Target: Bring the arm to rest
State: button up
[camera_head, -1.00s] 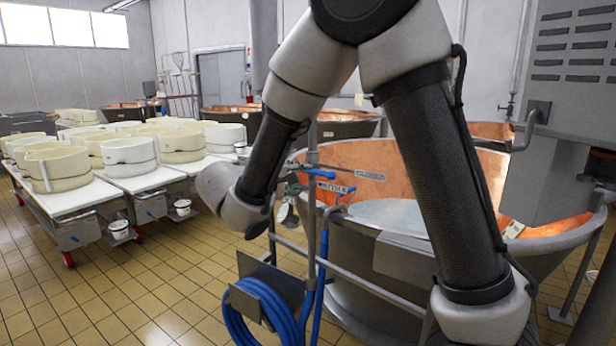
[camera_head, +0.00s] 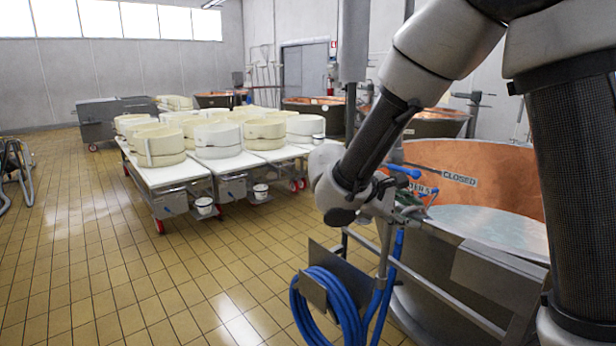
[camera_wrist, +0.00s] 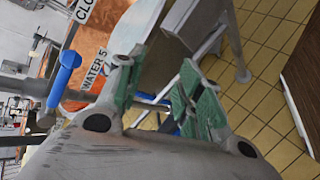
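My arm is raised and bent. Its upper links cross the right side of the head view, and the forearm slopes down to the left to my wrist. My gripper (camera_head: 408,207) shows small and partly hidden there, in front of the copper vat (camera_head: 478,163). In the wrist view, the green-padded fingers of my gripper (camera_wrist: 160,66) stand apart with nothing seen between them. The vat's copper wall (camera_wrist: 92,45), with signs reading "WATER 5" and "CLO...", lies beyond them. A blue handle (camera_wrist: 64,77) shows left of the fingers.
A coiled blue hose (camera_head: 330,306) hangs on a metal rack below my gripper. White tables (camera_head: 168,176) with several cream moulds (camera_head: 217,140) stand left of centre. More vats stand behind. The tiled floor (camera_head: 80,240) at the left is largely clear.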

jog(key=s+d+r+m+y, duration=0.3)
jog(key=s+d+m+y, duration=0.2)
jog(key=s, duration=0.6)
jog(key=s+d+r+m+y, duration=0.3)
jog(key=s+d+m+y, duration=0.1)
jog(key=s, duration=0.6)
jog(key=shift+s+d+r+m+y, duration=0.4)
jog(key=shift+d+y, duration=0.5)
jog(key=shift+d, duration=0.2)
